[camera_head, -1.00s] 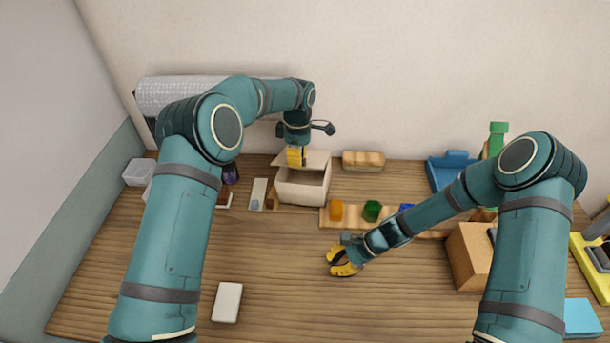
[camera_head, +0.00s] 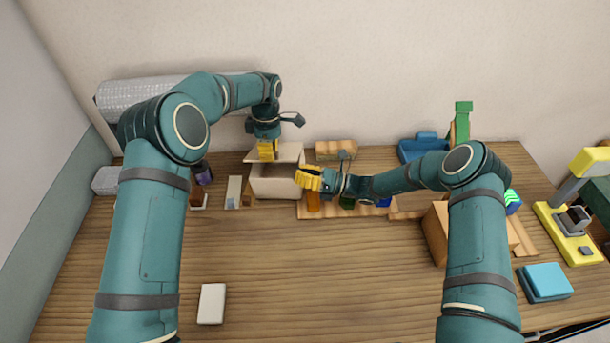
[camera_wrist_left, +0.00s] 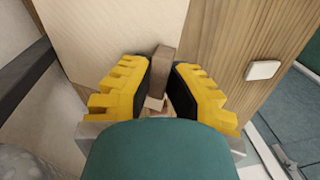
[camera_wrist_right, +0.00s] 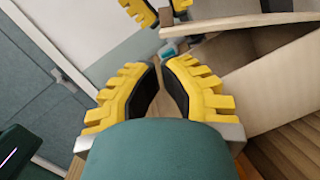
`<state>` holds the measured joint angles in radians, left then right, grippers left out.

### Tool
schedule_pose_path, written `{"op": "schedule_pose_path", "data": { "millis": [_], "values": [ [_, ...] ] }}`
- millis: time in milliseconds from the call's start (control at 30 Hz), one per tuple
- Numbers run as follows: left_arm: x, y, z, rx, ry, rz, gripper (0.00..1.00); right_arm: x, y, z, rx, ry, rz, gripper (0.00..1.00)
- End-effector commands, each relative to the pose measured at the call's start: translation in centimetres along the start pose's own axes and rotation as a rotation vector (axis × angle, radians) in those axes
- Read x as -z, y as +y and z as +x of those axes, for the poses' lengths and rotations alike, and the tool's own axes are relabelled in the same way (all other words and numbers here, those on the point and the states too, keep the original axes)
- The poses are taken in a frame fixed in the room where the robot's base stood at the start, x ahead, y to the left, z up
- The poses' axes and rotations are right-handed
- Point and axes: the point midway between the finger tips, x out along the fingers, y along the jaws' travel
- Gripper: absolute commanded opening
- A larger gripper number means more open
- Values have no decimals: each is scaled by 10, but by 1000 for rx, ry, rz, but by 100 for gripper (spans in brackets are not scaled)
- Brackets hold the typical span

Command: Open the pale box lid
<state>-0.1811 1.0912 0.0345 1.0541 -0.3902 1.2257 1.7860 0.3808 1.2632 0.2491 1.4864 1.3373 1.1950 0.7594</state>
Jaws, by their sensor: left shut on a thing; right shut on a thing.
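The pale box (camera_head: 275,186) stands toward the back of the table, its lid (camera_head: 288,151) raised at the back and the opening showing. My left gripper (camera_head: 267,151) is at the lid. In the left wrist view the left gripper (camera_wrist_left: 160,75) is shut on the lid's brown handle (camera_wrist_left: 162,65), beside the pale lid surface (camera_wrist_left: 105,35). My right gripper (camera_head: 308,180) is at the box's right front. In the right wrist view its fingertips (camera_wrist_right: 163,68) meet the edge of the box wall (camera_wrist_right: 275,80); the exact contact is hard to see.
A wooden rack with orange, green and blue pieces (camera_head: 313,201) lies right of the box, partly behind my right arm. A small wooden block (camera_head: 335,149) and a blue tray (camera_head: 422,150) stand at the back. A white slab (camera_head: 211,303) lies front left. The middle table is clear.

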Motion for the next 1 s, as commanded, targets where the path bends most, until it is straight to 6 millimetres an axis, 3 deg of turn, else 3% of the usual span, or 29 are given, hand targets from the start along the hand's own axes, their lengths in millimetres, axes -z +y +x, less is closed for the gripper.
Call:
{"op": "schedule_pose_path", "data": {
  "millis": [200, 400, 833, 1000],
  "values": [
    [0, 1, -1, -4, 0, -1, 0, 1, 1, 38, -2, 3, -1, 0],
    [0, 1, -1, -4, 0, -1, 0, 1, 0, 58, -1, 3, -3, 0],
    [0, 1, -1, -4, 0, -1, 0, 0, 0, 62, 0, 3, -2, 0],
    [0, 1, 0, -3, 0, -1, 0, -16, 0, 66, 0, 0, -4, 0]
  ]
}}
